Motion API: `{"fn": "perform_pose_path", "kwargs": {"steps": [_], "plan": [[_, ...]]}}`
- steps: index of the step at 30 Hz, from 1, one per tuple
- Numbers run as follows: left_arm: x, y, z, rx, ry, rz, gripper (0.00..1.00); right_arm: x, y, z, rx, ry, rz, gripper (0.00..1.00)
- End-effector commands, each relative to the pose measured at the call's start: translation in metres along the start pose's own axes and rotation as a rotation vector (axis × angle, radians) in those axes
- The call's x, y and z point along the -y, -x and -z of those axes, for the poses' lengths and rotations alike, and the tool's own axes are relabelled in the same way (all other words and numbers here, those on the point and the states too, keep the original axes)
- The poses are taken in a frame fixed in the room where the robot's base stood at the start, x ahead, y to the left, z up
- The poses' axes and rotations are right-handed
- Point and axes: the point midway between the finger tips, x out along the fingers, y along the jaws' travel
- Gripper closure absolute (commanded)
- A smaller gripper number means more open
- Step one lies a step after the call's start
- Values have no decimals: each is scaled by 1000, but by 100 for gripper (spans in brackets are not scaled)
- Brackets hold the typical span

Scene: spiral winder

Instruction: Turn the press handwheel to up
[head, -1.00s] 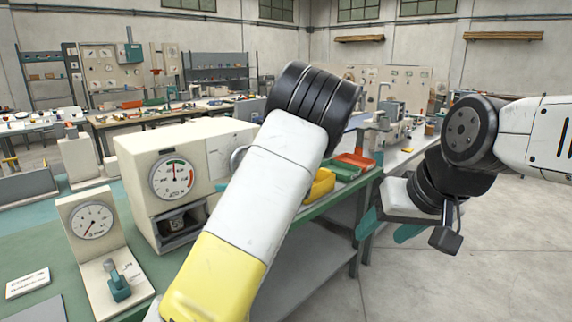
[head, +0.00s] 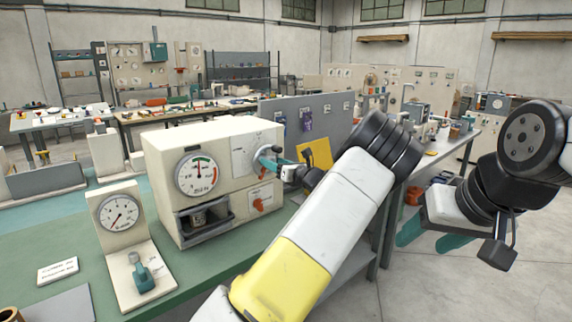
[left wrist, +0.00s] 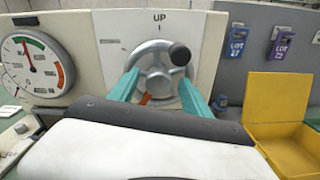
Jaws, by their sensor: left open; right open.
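The press (head: 215,145) is a beige box with a dial gauge on its front and the handwheel on a white panel at its right. In the left wrist view the silver handwheel (left wrist: 150,50) has a black knob (left wrist: 180,54) at its upper right, under the word UP (left wrist: 160,17). My left gripper (head: 271,160) is open at the wheel. In the left wrist view its teal fingers (left wrist: 159,80) stand either side of the hub, overlapping the rim; contact is unclear. My right gripper (head: 432,236) is open and empty, away from the bench at right.
An orange knob (head: 262,204) sits below the handwheel panel. A small gauge stand (head: 122,215) is left of the press. A yellow bin (left wrist: 290,140) and a grey board with lot tags (left wrist: 262,60) are right of the wheel.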

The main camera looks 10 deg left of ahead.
Motion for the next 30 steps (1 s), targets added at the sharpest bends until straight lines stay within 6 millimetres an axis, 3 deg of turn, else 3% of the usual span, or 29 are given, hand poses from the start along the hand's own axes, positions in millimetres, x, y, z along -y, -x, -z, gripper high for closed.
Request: {"fn": "perform_pose_path", "kwargs": {"steps": [6, 15, 30], "plan": [[0, 0, 0, 0, 0, 0, 44, 0, 0, 0, 0, 0, 0, 44], [0, 0, 0, -1, 0, 1, 100, 0, 0, 0, 0, 0, 0, 44], [0, 0, 1, -3, 132, 1, 100, 0, 0, 0, 0, 0, 0, 44]]}}
